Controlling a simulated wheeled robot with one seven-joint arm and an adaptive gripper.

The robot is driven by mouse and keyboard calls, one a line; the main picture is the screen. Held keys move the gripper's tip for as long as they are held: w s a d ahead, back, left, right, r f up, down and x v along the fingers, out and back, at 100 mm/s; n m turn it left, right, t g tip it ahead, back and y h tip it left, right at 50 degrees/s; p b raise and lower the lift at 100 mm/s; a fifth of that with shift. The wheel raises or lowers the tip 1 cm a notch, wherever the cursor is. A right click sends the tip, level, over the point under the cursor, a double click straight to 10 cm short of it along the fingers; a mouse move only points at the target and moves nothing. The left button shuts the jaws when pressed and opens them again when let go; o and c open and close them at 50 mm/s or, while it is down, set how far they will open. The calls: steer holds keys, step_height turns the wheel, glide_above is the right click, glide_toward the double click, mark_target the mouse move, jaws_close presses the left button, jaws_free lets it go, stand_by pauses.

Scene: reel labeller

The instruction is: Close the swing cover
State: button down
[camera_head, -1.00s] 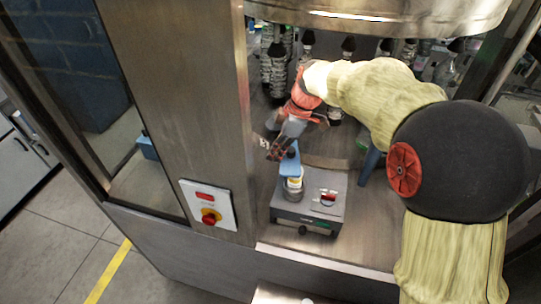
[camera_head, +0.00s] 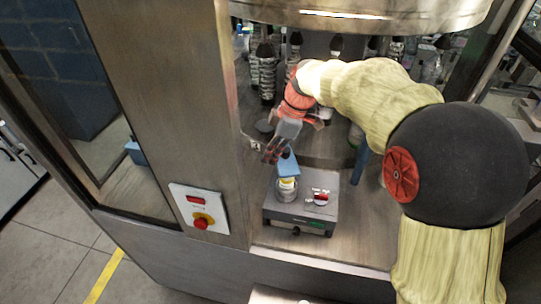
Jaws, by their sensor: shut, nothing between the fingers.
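The swing cover looks to be the small blue flap (camera_head: 288,166) on the grey box-shaped unit (camera_head: 275,217) in the head view. It stands tilted over a round metal cup (camera_head: 286,194) with something yellow and white in it. My gripper (camera_head: 270,157) is at the upper left of the flap, fingers pointing down and to the left. Its fingers look close together, with nothing seen between them. They overlap the flap's upper edge in the picture; I cannot tell whether they touch it. The flap's hinge is too small to make out.
A red-and-white part (camera_head: 321,198) sits on the unit's right side. Dark-topped spindles (camera_head: 265,70) hang behind my gripper. A metal post (camera_head: 175,110) with a red-knobbed switch panel (camera_head: 199,208) stands to the left. Bare metal deck lies right of the unit.

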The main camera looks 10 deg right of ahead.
step_height(320, 180, up, 9)
steer(key=s+d+f+m, duration=0.1)
steer(key=f+m, duration=0.1)
steer(key=m, duration=0.1)
steer(key=s+d+f+m+h, duration=0.1)
steer(key=s+m, duration=0.1)
steer(key=m, duration=0.1)
steer(key=s+d+f+m+b, duration=0.1)
steer(key=s+f+m, duration=0.1)
steer(key=m, duration=0.1)
steer(key=shift+f+m+h, duration=0.3)
steer(key=shift+m, duration=0.1)
steer(key=s+d+f+m+t+b, duration=0.1)
steer(key=s+d+f+m+b, duration=0.1)
steer(key=s, duration=0.5)
steer(key=s+d+f+m+t+h+b, duration=0.1)
steer(key=s+f+m+t+b, duration=0.1)
steer(key=s+b, duration=0.3)
steer(key=s+d+f+m+t+h+b, duration=0.1)
steer(key=s+f+b, duration=0.3)
steer(key=s, duration=0.6)
steer(key=shift+s+d+f+m+t, duration=0.3)
steer(key=shift+d+m+t, duration=0.2)
steer(key=shift+d+m, duration=0.35)
steer(key=c, duration=2.6)
jaws_free()
